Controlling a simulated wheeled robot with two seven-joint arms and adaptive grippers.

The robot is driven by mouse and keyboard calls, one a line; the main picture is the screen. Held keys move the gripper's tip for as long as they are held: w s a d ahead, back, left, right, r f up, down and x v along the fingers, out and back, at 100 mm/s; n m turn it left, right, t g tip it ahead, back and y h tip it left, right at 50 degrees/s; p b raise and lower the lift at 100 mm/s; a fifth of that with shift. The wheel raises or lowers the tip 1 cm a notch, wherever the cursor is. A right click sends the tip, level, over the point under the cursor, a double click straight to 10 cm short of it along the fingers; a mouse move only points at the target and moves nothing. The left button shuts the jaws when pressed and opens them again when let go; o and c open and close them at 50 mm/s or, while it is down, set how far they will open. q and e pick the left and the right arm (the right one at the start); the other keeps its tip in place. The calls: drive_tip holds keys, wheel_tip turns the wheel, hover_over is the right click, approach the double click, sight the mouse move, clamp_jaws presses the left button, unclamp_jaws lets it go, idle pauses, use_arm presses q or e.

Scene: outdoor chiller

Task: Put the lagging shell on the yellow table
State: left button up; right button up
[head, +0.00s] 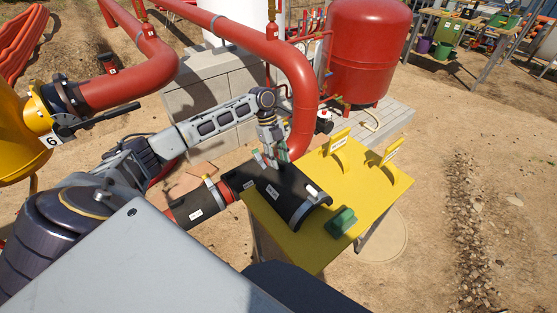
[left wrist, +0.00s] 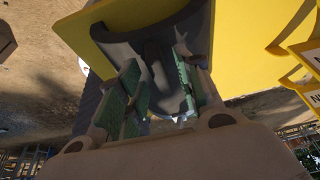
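The lagging shell (head: 286,195) is a dark half-round shell with a white label, lying over the left part of the yellow table (head: 352,188). My left gripper (head: 271,160) is just above the shell's upper side, pointing down. In the left wrist view, its green-padded fingers (left wrist: 157,85) stand apart on either side of a dark raised part of the shell (left wrist: 118,48). A gap shows between the pads; contact with the shell cannot be made out. My right gripper is out of view.
A thick red pipe (head: 300,90) bends down behind my gripper. The table's middle is clear.

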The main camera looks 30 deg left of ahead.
use_arm(q)
drive_tip(key=b+v, duration=0.1)
drive_tip(key=v, duration=1)
drive_tip(key=shift+r, duration=0.15)
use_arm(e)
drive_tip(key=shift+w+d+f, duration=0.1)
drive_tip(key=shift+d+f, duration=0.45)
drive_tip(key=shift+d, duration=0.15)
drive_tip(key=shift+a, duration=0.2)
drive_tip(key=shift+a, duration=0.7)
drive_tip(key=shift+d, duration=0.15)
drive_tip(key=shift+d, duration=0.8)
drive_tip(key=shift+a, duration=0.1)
